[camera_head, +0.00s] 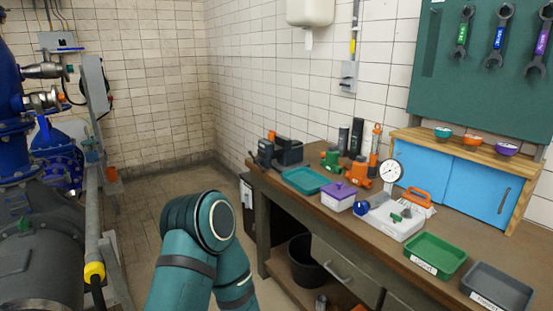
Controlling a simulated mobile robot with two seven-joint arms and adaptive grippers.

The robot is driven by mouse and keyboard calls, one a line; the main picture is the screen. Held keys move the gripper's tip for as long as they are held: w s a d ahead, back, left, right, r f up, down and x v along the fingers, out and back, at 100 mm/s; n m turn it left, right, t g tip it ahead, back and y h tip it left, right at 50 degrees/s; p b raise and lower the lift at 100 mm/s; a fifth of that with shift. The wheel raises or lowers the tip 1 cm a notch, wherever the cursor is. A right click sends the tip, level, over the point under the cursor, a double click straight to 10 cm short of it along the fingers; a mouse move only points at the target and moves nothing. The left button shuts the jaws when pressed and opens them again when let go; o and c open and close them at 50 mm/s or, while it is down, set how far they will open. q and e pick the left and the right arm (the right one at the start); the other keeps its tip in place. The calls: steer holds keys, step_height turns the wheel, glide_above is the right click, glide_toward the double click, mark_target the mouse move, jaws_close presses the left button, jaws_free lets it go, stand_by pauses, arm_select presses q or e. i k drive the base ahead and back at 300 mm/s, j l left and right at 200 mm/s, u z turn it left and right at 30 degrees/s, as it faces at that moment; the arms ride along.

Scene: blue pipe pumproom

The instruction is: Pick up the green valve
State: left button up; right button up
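The green valve (331,158) stands on the workbench (290,185) near the wall, behind the teal tray (305,180) and to the left of an orange valve (361,176). It looks small at this distance, and its lower part is partly hidden. A teal arm of mine rises at the bottom centre, well left of the bench, with its bent joint uppermost. Neither of my grippers shows in this view.
Blue pipework (55,155) stands at left. Open floor (160,215) lies between.

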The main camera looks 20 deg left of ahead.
mark_target(333, 168)
steer(key=u, duration=0.4)
steer(key=z, duration=0.5)
steer(key=i+j+z, duration=0.1)
steer(key=z, duration=0.25)
steer(key=j+z, duration=0.25)
steer(key=z, duration=0.15)
steer(key=i+j+z, duration=0.1)
steer(key=j+z, duration=0.5)
steer(key=j, duration=0.15)
steer(key=j+z, duration=0.3)
steer(key=j, duration=0.15)
steer(key=j+z, duration=0.15)
steer(key=j, duration=0.35)
steer(key=k+j+z, duration=0.15)
steer(key=j, duration=0.8)
steer(key=k+j, duration=0.1)
steer(key=j, duration=0.4)
steer(key=z, duration=0.05)
